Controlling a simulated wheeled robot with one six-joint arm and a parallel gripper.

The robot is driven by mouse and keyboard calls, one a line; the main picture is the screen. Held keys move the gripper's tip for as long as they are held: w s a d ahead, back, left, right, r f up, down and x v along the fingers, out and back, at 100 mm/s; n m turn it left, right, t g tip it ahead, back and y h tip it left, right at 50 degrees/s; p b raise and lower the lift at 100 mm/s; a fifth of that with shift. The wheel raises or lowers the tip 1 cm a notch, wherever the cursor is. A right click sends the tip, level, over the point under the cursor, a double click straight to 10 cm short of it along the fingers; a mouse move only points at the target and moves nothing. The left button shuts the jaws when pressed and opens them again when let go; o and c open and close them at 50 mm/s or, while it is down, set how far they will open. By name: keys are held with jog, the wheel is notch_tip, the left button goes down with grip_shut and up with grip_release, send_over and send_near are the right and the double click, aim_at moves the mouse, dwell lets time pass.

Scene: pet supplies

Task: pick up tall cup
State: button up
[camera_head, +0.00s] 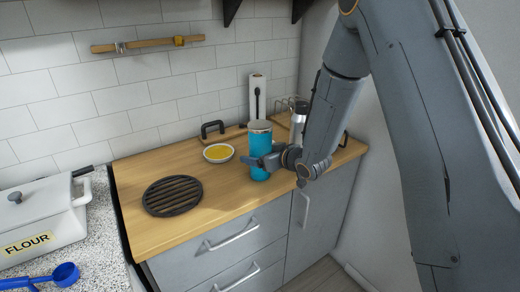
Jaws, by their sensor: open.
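The tall cup (260,142) is a teal tumbler with a grey lid. It stands upright on the wooden counter, right of the middle of it. My gripper (257,161) reaches in from the right at the height of the cup's lower half. It is open, and a finger crosses in front of the cup and hides part of its side. I cannot tell whether the fingers touch the cup or whether the far finger is behind it.
A white bowl with yellow contents (218,153) stands just left of the cup. A black round trivet (172,196) lies on the wooden counter (213,190) farther left. A paper towel roll (257,98) and a silver canister (298,124) stand behind. A flour box (40,225) is far left.

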jog(key=c, duration=1.2)
jog(key=shift+c, duration=0.6)
jog(key=shift+r, duration=0.1)
